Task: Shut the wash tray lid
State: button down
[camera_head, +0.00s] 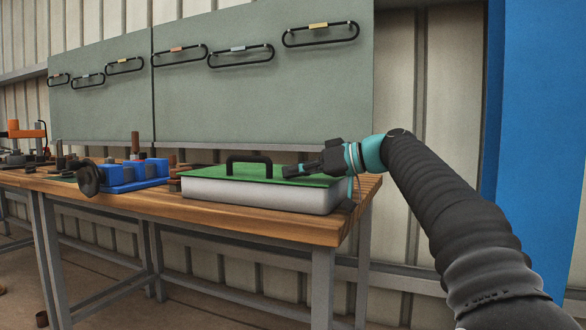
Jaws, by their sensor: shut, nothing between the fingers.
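The wash tray (262,197) is a pale grey box near the right end of the wooden bench. Its green lid (214,173) lies flat over the top, with a black handle (249,159) standing up from it. The lid looks level with the tray's rim; from this angle I cannot tell whether any gap is left at the back. My gripper (288,172) is shut and empty. It is low over the right part of the lid, to the right of the handle, pointing left. I cannot tell whether the fingertips touch the lid.
A blue vise (135,173) with a dark round knob stands left of the tray on the wooden bench (300,228). An orange tool (27,131) is at the far left. A green-grey board (270,95) with several black hanging loops is behind. A blue panel (540,130) is at right.

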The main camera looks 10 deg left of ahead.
jog(key=shift+s+a+r, duration=0.15)
jog(key=shift+a+r, duration=0.05)
jog(key=shift+r, duration=0.1)
jog(key=shift+r+p, duration=0.35)
jog(key=shift+p, duration=0.2)
jog(key=r+p, duration=0.2)
jog(key=d+r+p, duration=0.1)
jog(key=shift+w+r, duration=0.25)
jog(key=shift+r, duration=0.05)
jog(key=f+v, duration=0.1)
jog(key=v, duration=0.8)
jog(key=s+d+f+m+t+h+p, duration=0.1)
jog(key=s+d+f+m+h, duration=0.3)
jog(key=s+d+f, duration=0.3)
jog(key=s+d+f+m+t+h+p, duration=0.1)
jog(key=s+d+f+m+h, duration=0.4)
jog(key=s+f, duration=0.9)
jog(key=s+d+f+m+t+h+p, duration=0.1)
jog(key=s+d+f+m+h+p, duration=0.2)
jog(key=s+d+f+h, duration=0.3)
jog(key=s+d+f+m, duration=0.1)
jog(key=s+d+f, duration=0.3)
jog(key=s, duration=0.2)
jog(key=shift+d+f+t, duration=0.35)
jog(key=shift+f+t, duration=0.05)
